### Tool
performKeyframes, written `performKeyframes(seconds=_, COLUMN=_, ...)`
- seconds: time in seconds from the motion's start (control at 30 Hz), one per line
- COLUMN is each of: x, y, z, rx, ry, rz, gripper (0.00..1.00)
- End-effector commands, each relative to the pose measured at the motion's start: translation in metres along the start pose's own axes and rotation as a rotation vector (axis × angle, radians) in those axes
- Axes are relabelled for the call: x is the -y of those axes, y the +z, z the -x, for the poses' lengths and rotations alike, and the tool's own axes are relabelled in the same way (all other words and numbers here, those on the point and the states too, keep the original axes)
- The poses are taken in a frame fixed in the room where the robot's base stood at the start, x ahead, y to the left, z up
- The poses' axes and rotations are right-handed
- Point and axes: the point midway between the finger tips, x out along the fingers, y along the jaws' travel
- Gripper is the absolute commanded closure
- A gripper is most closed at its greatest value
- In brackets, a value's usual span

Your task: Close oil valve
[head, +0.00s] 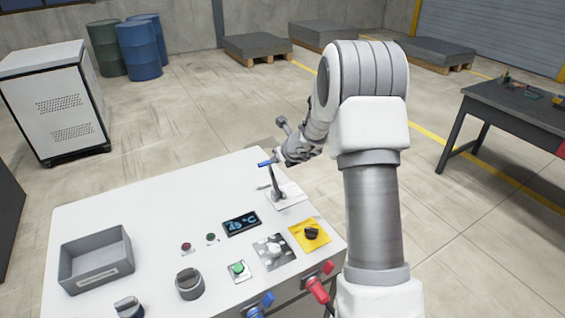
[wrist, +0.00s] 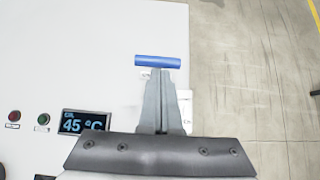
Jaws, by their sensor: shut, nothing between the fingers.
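A lever valve with a blue crossbar handle (head: 267,163) stands on a white plate (head: 291,200) at the far right of the white table. Its grey stem (head: 276,188) leans slightly. I cannot read a label naming it the oil valve. My gripper (head: 281,156) is shut and empty, close beside the top of the lever. In the wrist view, the shut fingers (wrist: 158,76) point at the blue handle (wrist: 158,62), which lies across just beyond their tips. I cannot tell whether they touch.
A display (head: 241,224) reading 45 °C, small indicator lights, a green button (head: 238,268) and a black knob on a yellow plate (head: 310,235) are nearby. Red (head: 318,288) and blue (head: 262,304) handles stick out at the front edge. A grey bin (head: 96,258) stands left.

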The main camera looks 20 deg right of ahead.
Motion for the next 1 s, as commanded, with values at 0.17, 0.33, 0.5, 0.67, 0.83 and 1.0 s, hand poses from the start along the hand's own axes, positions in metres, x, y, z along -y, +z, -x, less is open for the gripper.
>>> performKeyframes(seconds=0.17, x=0.000, y=0.010, z=-0.015, rx=-0.001, ry=0.001, rz=0.001, gripper=1.00)
performKeyframes(seconds=0.33, x=0.000, y=0.014, z=-0.025, rx=0.000, ry=0.001, rz=0.000, gripper=1.00)
performKeyframes(seconds=0.5, x=0.000, y=0.016, z=-0.031, rx=-0.001, ry=0.001, rz=0.001, gripper=1.00)
performKeyframes(seconds=0.67, x=0.000, y=0.017, z=-0.034, rx=0.000, ry=0.000, rz=0.000, gripper=1.00)
performKeyframes(seconds=0.83, x=0.000, y=0.017, z=-0.035, rx=0.000, ry=0.000, rz=0.000, gripper=1.00)
performKeyframes(seconds=1.0, x=0.000, y=0.017, z=-0.035, rx=0.000, ry=0.000, rz=0.000, gripper=1.00)
